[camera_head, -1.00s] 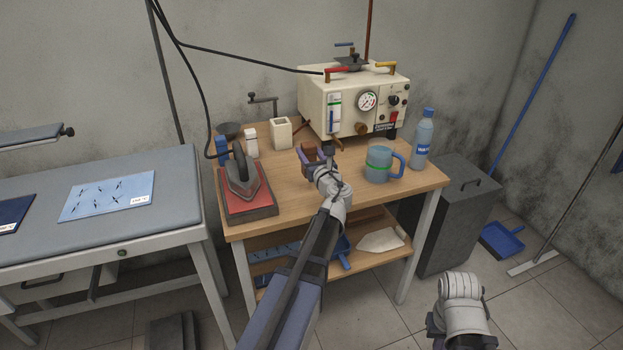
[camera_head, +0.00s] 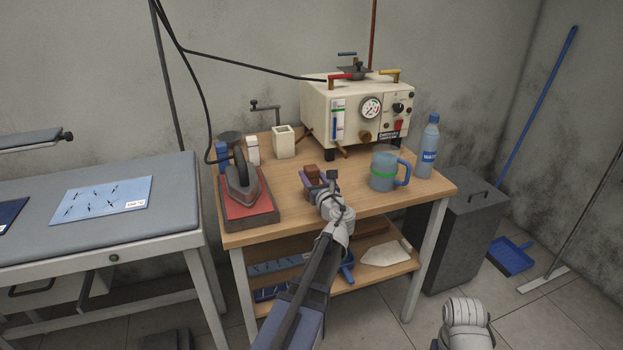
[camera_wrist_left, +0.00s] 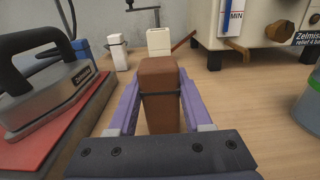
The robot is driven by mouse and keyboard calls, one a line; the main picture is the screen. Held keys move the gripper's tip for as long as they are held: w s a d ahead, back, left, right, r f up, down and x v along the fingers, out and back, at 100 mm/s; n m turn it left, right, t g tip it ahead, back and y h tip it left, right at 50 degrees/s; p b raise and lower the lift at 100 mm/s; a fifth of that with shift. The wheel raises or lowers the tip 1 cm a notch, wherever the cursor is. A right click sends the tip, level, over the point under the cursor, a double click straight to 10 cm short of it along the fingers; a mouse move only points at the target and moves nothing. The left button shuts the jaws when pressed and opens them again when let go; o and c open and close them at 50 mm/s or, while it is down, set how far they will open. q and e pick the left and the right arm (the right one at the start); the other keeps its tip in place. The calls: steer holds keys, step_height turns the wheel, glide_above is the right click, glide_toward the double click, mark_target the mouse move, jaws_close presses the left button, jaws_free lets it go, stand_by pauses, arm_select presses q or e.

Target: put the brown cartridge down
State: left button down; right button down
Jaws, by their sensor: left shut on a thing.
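The brown cartridge (camera_wrist_left: 160,95) stands upright between the purple fingers of my left gripper (camera_wrist_left: 160,108) in the left wrist view. The fingers are shut on its sides. In the head view the left gripper (camera_head: 322,182) is over the middle of the wooden table (camera_head: 285,190), with the brown cartridge (camera_head: 312,172) showing at its tip. The cartridge is at or just above the tabletop; I cannot tell whether its bottom touches. The right arm shows only as a wrist part at the bottom right; its gripper's fingers are out of view.
An iron (camera_head: 241,185) on a red pad stands left of the gripper. A blue-green mug (camera_head: 382,170) and a water bottle (camera_head: 428,148) stand to the right. A cream machine (camera_head: 345,112), a white open box (camera_head: 284,142) and a white cartridge (camera_head: 253,150) are behind. The tabletop around the gripper is clear.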

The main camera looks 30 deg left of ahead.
arm_select(q)
steer(key=shift+f, duration=0.1)
steer(key=shift+c, duration=1.6)
jaws_free()
steer(key=shift+r, duration=0.25)
steer(key=v, duration=1.2)
steer(key=shift+f, duration=0.1)
